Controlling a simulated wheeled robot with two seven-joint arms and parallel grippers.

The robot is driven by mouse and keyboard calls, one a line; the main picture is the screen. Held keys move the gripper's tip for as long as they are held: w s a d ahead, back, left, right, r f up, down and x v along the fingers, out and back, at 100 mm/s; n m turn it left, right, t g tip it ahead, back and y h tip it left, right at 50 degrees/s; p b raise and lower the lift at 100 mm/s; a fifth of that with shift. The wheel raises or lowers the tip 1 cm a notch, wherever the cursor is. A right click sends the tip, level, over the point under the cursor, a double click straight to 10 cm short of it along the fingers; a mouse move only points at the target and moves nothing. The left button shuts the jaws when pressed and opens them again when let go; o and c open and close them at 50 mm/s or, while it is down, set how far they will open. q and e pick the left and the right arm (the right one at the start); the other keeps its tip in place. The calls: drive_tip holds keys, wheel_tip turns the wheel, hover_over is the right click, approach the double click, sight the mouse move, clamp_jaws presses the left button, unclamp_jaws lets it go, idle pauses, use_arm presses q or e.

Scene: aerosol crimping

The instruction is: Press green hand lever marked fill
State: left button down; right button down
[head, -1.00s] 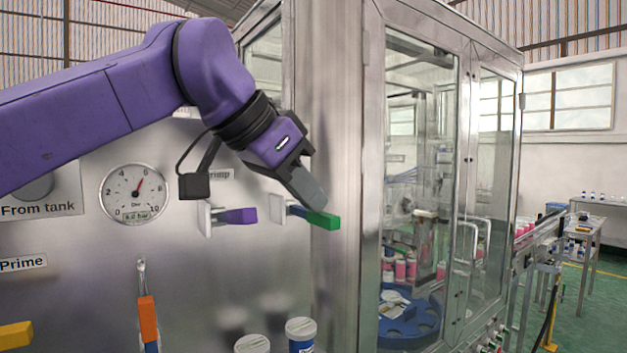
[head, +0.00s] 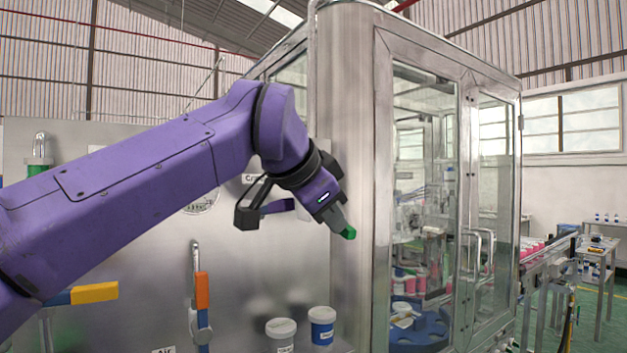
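A lever with a green end (head: 348,232) sticks out near the right edge of the steel panel (head: 120,240). My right gripper is not in view.
Another green handle (head: 39,166) is at far left. White-lidded jars (head: 322,326) stand below. The glazed cabinet (head: 425,200) is on the right.

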use_arm(q)
drive_tip(key=shift+f, duration=0.1)
idle(0.3)
drive_tip(key=s+a+r+p, duration=0.1)
drive_tip(key=s+a+r, duration=0.1)
drive_tip(key=r, duration=0.3)
drive_tip(key=s+a+r+p, duration=0.1)
drive_tip(key=s+a+r, duration=0.1)
drive_tip(key=s+r, duration=0.2)
drive_tip(key=shift+s+a+r, duration=0.15)
drive_tip(key=shift+s+r, duration=0.05)
drive_tip(key=shift+r, duration=0.75)
